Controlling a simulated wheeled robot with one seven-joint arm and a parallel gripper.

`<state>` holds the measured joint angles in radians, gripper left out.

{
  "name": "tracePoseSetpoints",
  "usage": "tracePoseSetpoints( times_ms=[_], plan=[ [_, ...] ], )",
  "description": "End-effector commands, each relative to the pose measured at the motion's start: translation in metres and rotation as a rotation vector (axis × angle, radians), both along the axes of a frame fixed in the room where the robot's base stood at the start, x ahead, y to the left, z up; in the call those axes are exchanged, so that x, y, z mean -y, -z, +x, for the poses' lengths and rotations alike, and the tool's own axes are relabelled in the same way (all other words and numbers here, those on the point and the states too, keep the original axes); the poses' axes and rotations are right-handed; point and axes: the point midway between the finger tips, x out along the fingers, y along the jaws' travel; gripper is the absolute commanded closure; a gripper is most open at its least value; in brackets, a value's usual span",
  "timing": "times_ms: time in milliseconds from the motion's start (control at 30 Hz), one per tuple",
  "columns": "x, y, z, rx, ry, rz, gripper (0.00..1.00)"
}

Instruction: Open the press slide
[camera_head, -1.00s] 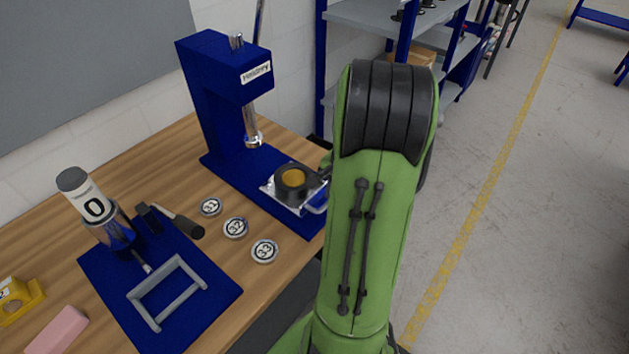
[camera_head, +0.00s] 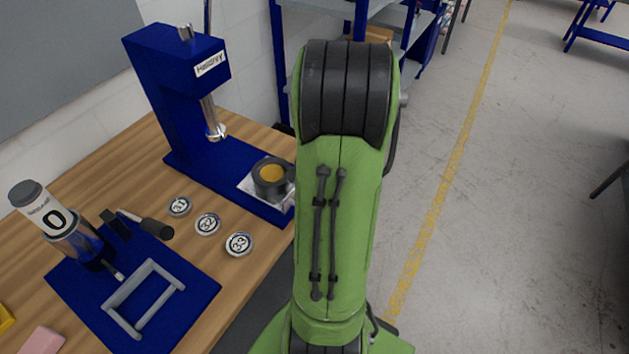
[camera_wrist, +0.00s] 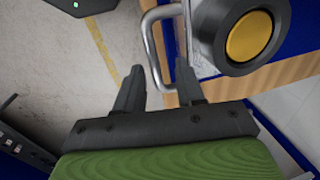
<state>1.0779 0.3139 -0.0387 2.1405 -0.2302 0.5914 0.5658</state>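The blue press (camera_head: 173,85) stands on the wooden table. Its silver slide plate (camera_head: 254,186) carries a dark round holder with a yellow-orange disc (camera_head: 271,174) inside. In the wrist view the slide's metal handle (camera_wrist: 151,31) is a bent bar beside the dark holder (camera_wrist: 246,36). My gripper (camera_wrist: 159,82) is open, with one finger on each side of the handle's lower part in the picture. I cannot tell whether either finger touches the bar. In the head view my green arm hides the gripper and the handle.
Several round numbered discs, including one marked 32 (camera_head: 208,223), lie in front of the press. Open floor (camera_head: 530,220) lies to the right.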

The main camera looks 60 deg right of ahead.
Motion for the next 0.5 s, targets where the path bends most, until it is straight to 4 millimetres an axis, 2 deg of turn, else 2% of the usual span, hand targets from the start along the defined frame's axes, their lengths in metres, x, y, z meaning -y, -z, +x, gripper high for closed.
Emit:
tracePoseSetpoints(
  times_ms=[167,500],
  plan=[
    [0.001,-0.012,-0.002,0.000,0.001,-0.002,0.62],
    [0.001,-0.105,-0.020,0.002,0.001,-0.005,0.62]
  ],
)
